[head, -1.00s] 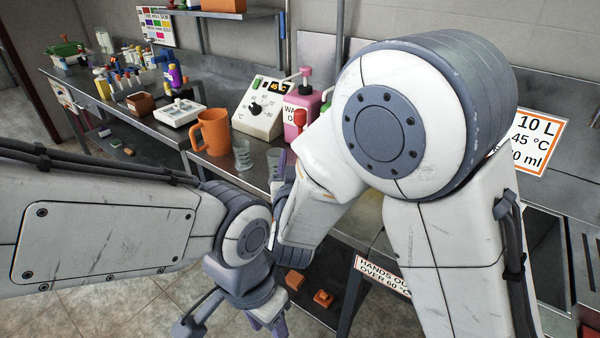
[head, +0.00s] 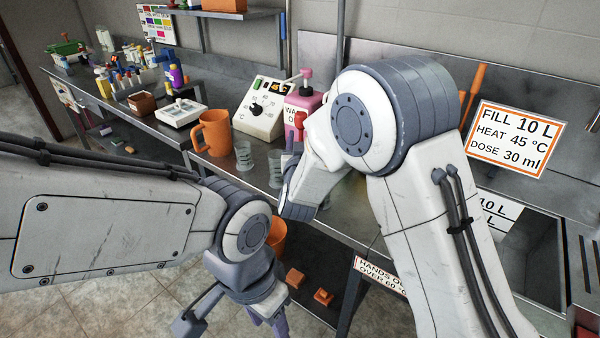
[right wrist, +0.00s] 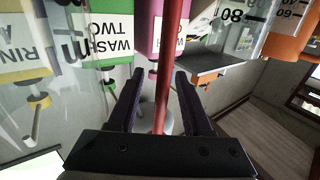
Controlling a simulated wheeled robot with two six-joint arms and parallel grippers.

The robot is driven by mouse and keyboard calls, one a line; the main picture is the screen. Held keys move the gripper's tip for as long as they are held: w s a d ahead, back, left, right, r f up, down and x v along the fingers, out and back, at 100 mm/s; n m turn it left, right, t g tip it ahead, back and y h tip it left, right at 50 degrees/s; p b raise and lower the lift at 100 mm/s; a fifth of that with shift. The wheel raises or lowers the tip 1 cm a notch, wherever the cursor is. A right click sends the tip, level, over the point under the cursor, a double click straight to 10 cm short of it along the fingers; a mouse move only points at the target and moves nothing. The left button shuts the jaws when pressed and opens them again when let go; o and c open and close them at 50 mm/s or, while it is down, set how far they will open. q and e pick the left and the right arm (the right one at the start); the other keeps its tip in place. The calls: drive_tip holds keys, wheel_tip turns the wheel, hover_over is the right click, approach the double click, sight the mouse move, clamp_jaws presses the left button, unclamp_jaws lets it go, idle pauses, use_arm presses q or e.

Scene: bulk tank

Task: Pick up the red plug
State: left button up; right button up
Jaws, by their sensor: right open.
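The red plug (head: 299,119) stands upright on the bench in front of the pink bottle, its lower part hidden by my right gripper and arm. In the right wrist view, a long red rod, seemingly the plug's stem (right wrist: 172,45), runs between the two dark fingers of my right gripper (right wrist: 160,74). The gripper is open, with gaps visible on both sides of the rod. In the head view my right gripper (head: 293,150) is mostly hidden by its own wrist. My left gripper (head: 264,320) hangs low in front of the bench, its fingers cut off by the frame edge.
The pink bottle (head: 305,98), white dial box (head: 258,112), orange jug (head: 213,133) and glass beakers (head: 276,168) crowd close to the right gripper. A steel sink (head: 535,255) is at right. Orange blocks (head: 323,297) lie on the lower shelf.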

clamp_jaws()
drive_tip(key=shift+r, duration=0.1)
idle(1.2)
